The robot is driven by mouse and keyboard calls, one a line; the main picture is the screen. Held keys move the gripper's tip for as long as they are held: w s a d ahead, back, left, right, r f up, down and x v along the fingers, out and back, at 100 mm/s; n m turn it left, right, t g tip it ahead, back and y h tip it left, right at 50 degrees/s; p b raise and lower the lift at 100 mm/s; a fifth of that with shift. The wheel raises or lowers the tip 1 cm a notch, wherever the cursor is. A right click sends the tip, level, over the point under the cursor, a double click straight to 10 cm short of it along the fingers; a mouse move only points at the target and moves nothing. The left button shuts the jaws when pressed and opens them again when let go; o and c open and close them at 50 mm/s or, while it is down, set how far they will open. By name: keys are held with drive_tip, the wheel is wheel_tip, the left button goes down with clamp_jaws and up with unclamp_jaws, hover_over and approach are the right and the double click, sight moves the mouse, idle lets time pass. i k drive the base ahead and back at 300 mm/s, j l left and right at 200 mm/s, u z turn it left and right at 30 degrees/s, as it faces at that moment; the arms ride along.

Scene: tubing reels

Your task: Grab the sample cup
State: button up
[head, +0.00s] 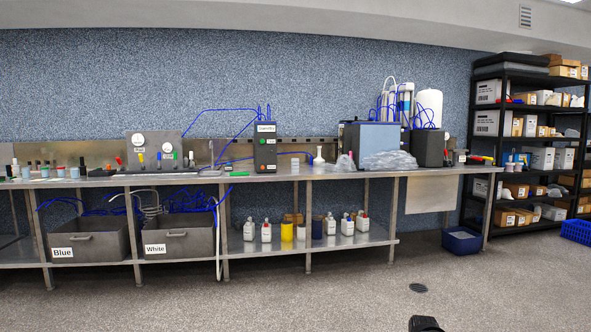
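Several small pale cups (60,172) stand near the left end of the steel bench. A small whitish stacked item (295,164) stands near the bench's middle, right of the dark box with a green label. Any of these could be the sample cup; they are too small to tell which. My gripper cannot be made out in the head view. Only a dark piece shows at the bottom edge, and I cannot tell what part it is.
The steel bench (345,174) runs along the wall, with machines on top. Grey bins labelled Blue (88,243) and White (180,238) and several bottles stand below. A blue tub (462,240) and black shelving (513,140) are at right.

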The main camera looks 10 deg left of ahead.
sight(294, 161)
drive_tip(key=i+z, duration=0.2)
drive_tip(key=i, duration=1.4)
drive_tip(key=i+l+u, duration=0.15)
drive_tip(key=i, duration=0.55)
drive_tip(key=i+l, duration=0.1)
drive_tip(key=i, duration=0.55)
drive_tip(key=j+u, duration=0.05)
